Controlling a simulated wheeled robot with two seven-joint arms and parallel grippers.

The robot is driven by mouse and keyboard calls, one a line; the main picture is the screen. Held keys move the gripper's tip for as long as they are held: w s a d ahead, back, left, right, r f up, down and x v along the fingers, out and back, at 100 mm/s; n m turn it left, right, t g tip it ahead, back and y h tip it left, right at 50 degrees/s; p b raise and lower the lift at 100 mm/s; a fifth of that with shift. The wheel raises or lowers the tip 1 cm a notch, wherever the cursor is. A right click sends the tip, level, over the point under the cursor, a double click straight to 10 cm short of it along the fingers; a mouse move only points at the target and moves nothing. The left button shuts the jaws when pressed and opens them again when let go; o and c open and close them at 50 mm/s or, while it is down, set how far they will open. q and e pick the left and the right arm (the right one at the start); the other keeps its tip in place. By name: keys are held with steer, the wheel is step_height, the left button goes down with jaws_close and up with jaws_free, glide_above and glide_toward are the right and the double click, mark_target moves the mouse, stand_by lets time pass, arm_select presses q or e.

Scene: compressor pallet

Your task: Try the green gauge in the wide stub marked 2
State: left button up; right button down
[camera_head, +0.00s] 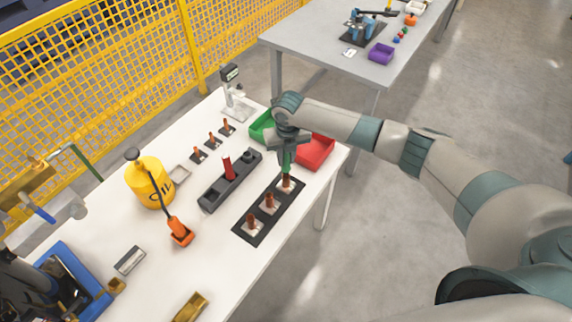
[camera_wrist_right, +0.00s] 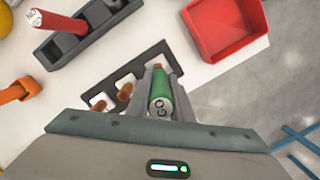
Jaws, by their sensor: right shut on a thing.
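My right gripper (camera_head: 287,150) is shut on the green gauge (camera_head: 287,162), which points down over the far stub (camera_head: 287,182) of a black plate (camera_head: 242,231). In the right wrist view the gauge (camera_wrist_right: 161,95) shows "GO" on its end, between the fingers. I cannot tell whether its lower tip is inside that stub or just above it. The middle stub (camera_head: 270,201) and near stub (camera_head: 252,221) stand upright on white labels; their numbers are too small to read. My left gripper is not in view.
A red gauge (camera_head: 228,168) stands in a dark holder (camera_head: 211,199). A green bin (camera_head: 259,127) and a red bin (camera_head: 317,152) lie behind the gripper. Several thin stubs (camera_head: 212,139), a yellow oil can (camera_head: 150,182) and an orange-ended tool (camera_head: 180,232) are left.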

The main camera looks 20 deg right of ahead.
steer(key=shift+r+p, duration=0.8)
steer(key=shift+r, duration=0.25)
step_height(320, 180, up, 2)
steer(key=shift+r+p, duration=0.2)
steer(key=shift+p, duration=0.8)
steer(key=shift+r, duration=0.8)
